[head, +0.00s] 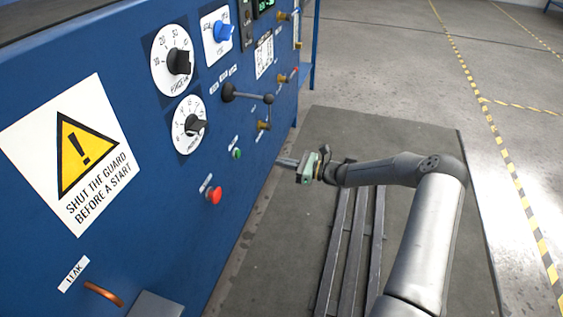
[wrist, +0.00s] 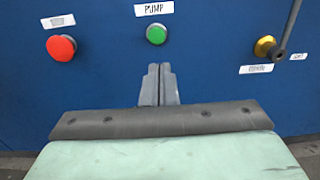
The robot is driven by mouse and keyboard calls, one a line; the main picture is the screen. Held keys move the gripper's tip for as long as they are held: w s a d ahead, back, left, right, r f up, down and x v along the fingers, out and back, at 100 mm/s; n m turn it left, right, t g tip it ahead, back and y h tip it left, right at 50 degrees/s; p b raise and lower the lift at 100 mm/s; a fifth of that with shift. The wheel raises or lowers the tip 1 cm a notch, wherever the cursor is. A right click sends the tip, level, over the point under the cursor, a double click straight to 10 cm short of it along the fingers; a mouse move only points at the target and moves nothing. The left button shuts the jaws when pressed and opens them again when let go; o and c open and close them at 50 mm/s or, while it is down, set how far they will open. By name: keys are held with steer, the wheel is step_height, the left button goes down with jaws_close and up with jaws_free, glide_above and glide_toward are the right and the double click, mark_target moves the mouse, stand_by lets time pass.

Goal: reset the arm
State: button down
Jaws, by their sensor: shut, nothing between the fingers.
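My gripper (head: 288,162) points left towards the blue panel (head: 140,215) in the head view, with its fingertips to the right of the green button. In the wrist view my gripper (wrist: 158,72) shows its two grey fingers together, with nothing between them. The fingertips appear below the green button (wrist: 156,34), under the label PUMP. The gap between fingertips and panel is hard to judge. My arm reaches in from the lower right, bent at the elbow.
The panel carries a red button (head: 214,195), dials (head: 172,60), a blue knob (head: 223,31) and a dark lever (head: 248,95). A brass valve (wrist: 265,46) is right of the green button. Dark rails (head: 350,250) lie on the floor mat (head: 410,140). Open floor lies to the right.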

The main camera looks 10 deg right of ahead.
steer(key=s+a+r+n+g+h+p, duration=0.35)
steer(key=s+r+n+g+p, duration=0.2)
steer(key=s+r, duration=0.35)
steer(key=s+a+r+n+g+h+p, duration=0.3)
steer(key=s+a+r+n+g+p, duration=0.1)
steer(key=s+r+n+p, duration=0.4)
steer(key=s+d+r+n+h+p, duration=0.3)
steer(key=s+r+p, duration=0.1)
steer(key=s+r, duration=0.4)
steer(key=s+d+r+n+t+h+p, duration=0.1)
steer(key=s+d+r+n+h+p, duration=0.2)
steer(key=s+r, duration=0.5)
steer(key=s+d+r+n+t+h+p, duration=0.1)
steer(key=s+d+r+n+h+p, duration=0.2)
steer(key=s+r+p, duration=0.4)
step_height(320, 180, up, 3)
steer(key=shift+s+d+f+n, duration=0.15)
steer(key=shift+s+d+n, duration=0.3)
steer(key=shift+s+d, duration=0.4)
